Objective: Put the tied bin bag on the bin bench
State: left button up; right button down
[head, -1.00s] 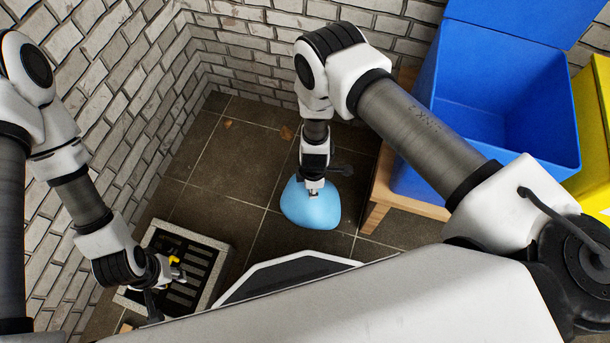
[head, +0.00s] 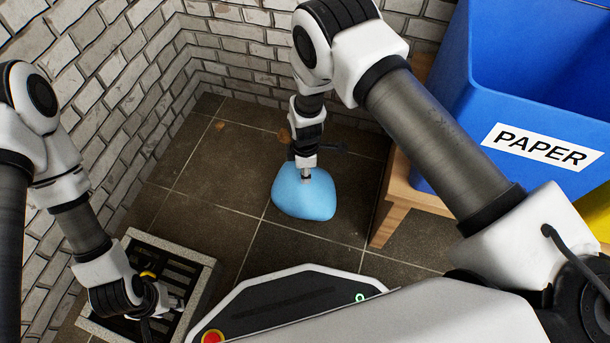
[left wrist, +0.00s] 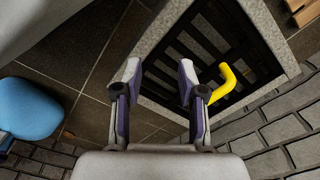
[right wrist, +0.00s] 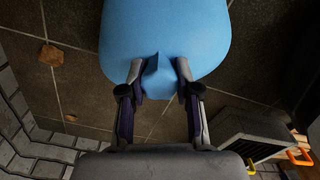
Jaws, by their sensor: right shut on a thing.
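The tied bin bag (head: 304,195) is a light blue, rounded sack low over the dark floor tiles; I cannot tell whether it touches them. My right gripper (head: 306,174) points down from above and is shut on its tied top. In the right wrist view the knot (right wrist: 154,72) sits between the fingers (right wrist: 158,80), with the bag (right wrist: 165,30) beyond. The wooden bin bench (head: 402,212) stands to the right of the bag, partly hidden by my right arm and the blue bin. My left gripper (left wrist: 160,72) is open and empty above the floor grate.
A blue bin (head: 450,120) marked PAPER stands on the bench, with a yellow bin (head: 597,205) at its right. A floor grate (head: 205,275) with a yellow hooked piece (left wrist: 232,82) lies at left. Brick walls (head: 235,60) close the back and left. Open tiles lie around the bag.

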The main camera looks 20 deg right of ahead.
jog(key=shift+r, duration=0.1)
jog(key=c, duration=0.8)
grip_release()
notch_tip(320, 180, up, 12)
jog(key=p, duration=0.8)
